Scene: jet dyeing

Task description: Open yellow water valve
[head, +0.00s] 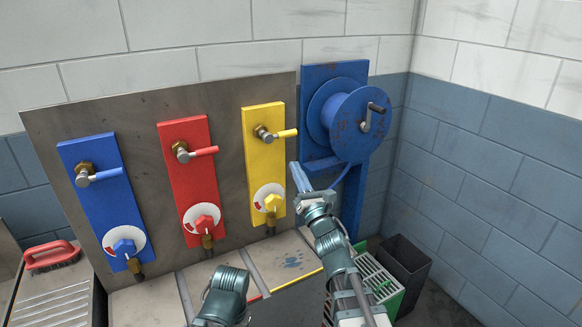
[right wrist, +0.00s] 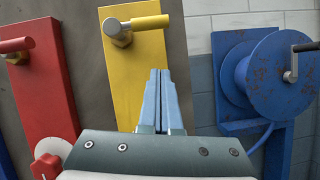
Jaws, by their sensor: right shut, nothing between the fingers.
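The yellow panel (head: 263,170) is the right-hand one of three valve panels on the wall. Near its top is a lever valve with a yellow handle (head: 287,133) pointing right, on a brass fitting. Below is a yellow knob (head: 270,202) on a white and red dial. In the right wrist view the yellow handle (right wrist: 150,22) lies level, above and slightly left of my fingertips. My right gripper (head: 295,166) is shut and empty, just right of the panel and below the handle, apart from it. It also shows in the right wrist view (right wrist: 160,75). My left gripper is not seen.
A red panel (head: 187,165) and a blue panel (head: 97,185) with similar valves stand to the left. A blue hose reel (head: 337,115) with a crank is close on the right. A green crate (head: 385,285) and dark bin (head: 405,265) stand below right.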

